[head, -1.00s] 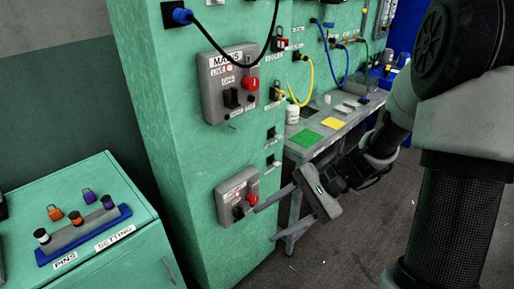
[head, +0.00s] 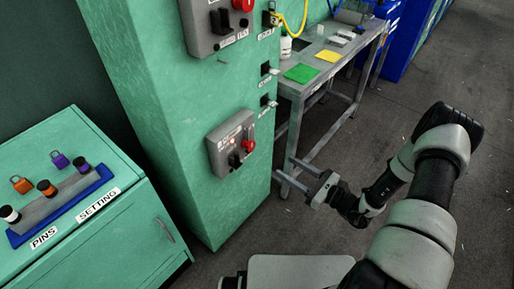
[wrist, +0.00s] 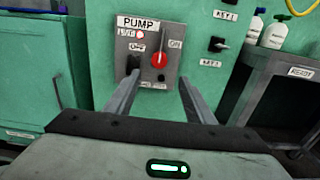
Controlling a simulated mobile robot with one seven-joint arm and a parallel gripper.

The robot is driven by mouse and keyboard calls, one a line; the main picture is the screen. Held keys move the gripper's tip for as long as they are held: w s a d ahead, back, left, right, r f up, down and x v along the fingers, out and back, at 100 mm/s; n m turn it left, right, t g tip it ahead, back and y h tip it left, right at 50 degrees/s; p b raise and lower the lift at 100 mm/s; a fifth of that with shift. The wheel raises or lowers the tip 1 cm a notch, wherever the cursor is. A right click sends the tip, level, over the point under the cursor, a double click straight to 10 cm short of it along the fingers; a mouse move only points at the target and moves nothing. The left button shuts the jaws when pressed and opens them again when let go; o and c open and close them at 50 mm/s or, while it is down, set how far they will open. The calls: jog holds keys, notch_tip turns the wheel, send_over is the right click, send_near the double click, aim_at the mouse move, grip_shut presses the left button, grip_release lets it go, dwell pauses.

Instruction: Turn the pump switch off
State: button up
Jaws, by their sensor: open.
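The pump switch box (head: 231,146) is a grey panel low on the green cabinet. The wrist view shows its PUMP label, a black switch (wrist: 133,64) under the OFF marking at left, and a red knob (wrist: 159,60) at right. A small red LIVE lamp (wrist: 140,33) is above the switch. My gripper (head: 283,166) is open and empty, apart from the box and to its right in the head view. In the wrist view its fingers (wrist: 160,77) point toward the box, the left fingertip overlapping the area below the black switch.
Above is another grey switch box (head: 215,25). Two small key switches (head: 265,86) lie right of the pump box. A grey table (head: 330,65) with green and yellow squares stands behind. A green cabinet (head: 75,180) with a pin rack is at left. The floor at right is clear.

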aim_at(252, 146)
jog(key=x, duration=1.4)
jog(key=shift+w+a+b, duration=0.25)
jog(key=shift+a+b, duration=0.05)
jog(key=shift+b, duration=0.1)
grip_shut()
